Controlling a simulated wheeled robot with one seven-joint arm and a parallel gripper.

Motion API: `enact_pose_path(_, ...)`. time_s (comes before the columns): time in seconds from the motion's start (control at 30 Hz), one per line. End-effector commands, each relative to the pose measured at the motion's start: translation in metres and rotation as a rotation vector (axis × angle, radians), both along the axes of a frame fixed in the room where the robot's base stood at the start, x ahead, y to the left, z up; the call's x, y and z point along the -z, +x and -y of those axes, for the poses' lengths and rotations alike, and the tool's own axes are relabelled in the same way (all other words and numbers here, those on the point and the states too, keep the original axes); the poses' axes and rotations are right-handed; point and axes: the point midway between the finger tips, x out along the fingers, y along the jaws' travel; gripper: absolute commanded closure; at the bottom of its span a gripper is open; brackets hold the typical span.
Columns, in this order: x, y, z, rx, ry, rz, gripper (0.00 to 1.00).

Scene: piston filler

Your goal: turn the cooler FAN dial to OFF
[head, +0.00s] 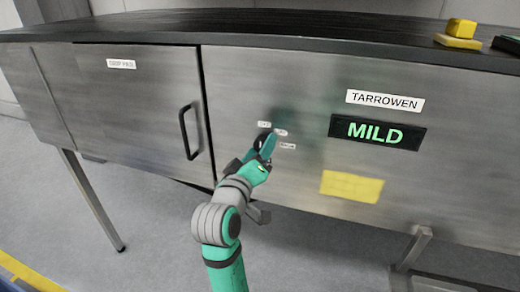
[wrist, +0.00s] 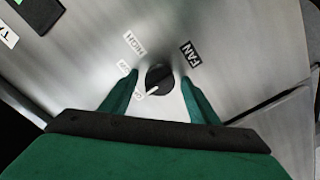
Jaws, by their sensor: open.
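The black round FAN dial (wrist: 160,80) sits on the steel cabinet front, between my open fingers in the wrist view. Its white pointer mark slants to the lower left, toward the lowest of three small white labels (wrist: 136,92), which my finger partly covers and I cannot read surely. The HIGH label (wrist: 133,43) is at the upper left, and the middle label is partly hidden. The black FAN label (wrist: 190,54) is at the upper right. My gripper (head: 265,146) is at the dial in the head view and hides most of it. Finger contact with the dial cannot be told.
A green-lit MILD display (head: 377,132), a TARROWEN label (head: 385,101) and a yellow patch (head: 352,186) are on the panel to the right. A door handle (head: 189,132) sticks out to the left. Yellow blocks (head: 459,34) rest on the dark top (head: 280,27).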

Motion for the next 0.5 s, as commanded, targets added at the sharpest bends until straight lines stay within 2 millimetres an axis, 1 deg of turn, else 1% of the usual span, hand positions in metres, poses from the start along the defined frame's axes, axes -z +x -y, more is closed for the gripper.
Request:
enact_pose_path(0.17, 0.000, -0.021, -0.008, -0.004, 0.001, 0.001, 0.45)
enact_pose_path(0.4, 0.000, -0.064, -0.022, -0.004, 0.000, 0.001, 0.45)
enact_pose_path(0.5, 0.000, -0.079, -0.027, -0.004, 0.000, 0.001, 0.45)
